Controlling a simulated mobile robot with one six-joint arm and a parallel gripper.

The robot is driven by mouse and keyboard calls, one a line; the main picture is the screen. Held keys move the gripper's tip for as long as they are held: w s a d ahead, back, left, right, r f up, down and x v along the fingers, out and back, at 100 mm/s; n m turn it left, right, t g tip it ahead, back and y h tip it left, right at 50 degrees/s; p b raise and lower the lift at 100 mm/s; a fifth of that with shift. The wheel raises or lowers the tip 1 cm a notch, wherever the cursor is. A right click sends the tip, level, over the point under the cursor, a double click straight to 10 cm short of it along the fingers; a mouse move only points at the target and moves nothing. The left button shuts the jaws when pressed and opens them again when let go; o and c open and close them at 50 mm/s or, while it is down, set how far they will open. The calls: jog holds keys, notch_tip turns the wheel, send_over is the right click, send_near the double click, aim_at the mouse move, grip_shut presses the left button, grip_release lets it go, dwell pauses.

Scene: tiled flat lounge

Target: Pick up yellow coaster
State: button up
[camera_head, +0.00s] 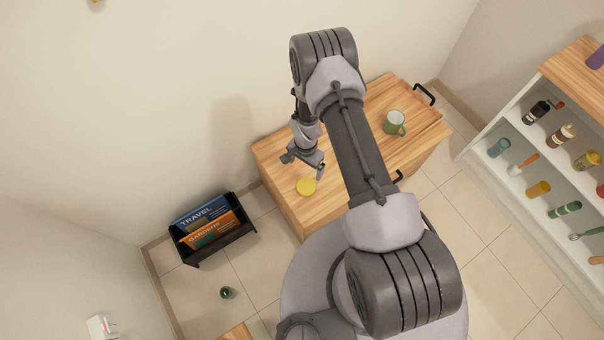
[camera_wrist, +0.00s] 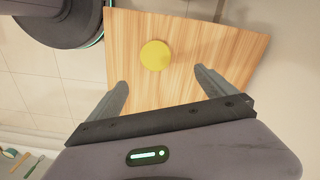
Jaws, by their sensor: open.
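The yellow coaster (camera_head: 306,187) is a small round disc lying flat on the wooden cabinet top (camera_head: 283,160), near its left end. It also shows in the wrist view (camera_wrist: 155,55), on bare wood. My gripper (camera_head: 304,172) is above the cabinet top, close to the coaster in the head view. In the wrist view my gripper (camera_wrist: 160,78) has its two fingers spread wide and empty. The coaster lies beyond the fingertips there, roughly between their lines. Nothing hides it in either view.
A green mug (camera_head: 394,123) stands on the right part of the cabinet top. A black rack with magazines (camera_head: 212,232) stands on the floor at left. A small dark green object (camera_head: 227,293) is on the floor. White shelves (camera_head: 527,145) with several bottles are at right.

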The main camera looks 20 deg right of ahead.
jog(key=b, duration=0.3)
send_over(306, 186)
jog(key=f, duration=0.8)
jog(key=shift+w+f, duration=0.3)
jog(key=shift+f, duration=0.1)
jog(key=f, duration=0.2)
jog(key=f+b, duration=0.2)
jog(key=f, duration=0.1)
jog(key=shift+s+d+f, duration=0.1)
jog(key=shift+s+f, duration=0.2)
jog(key=shift+r, duration=0.15)
jog(key=shift+c, duration=0.2)
jog(key=c, duration=1.4)
jog(key=shift+r, duration=0.15)
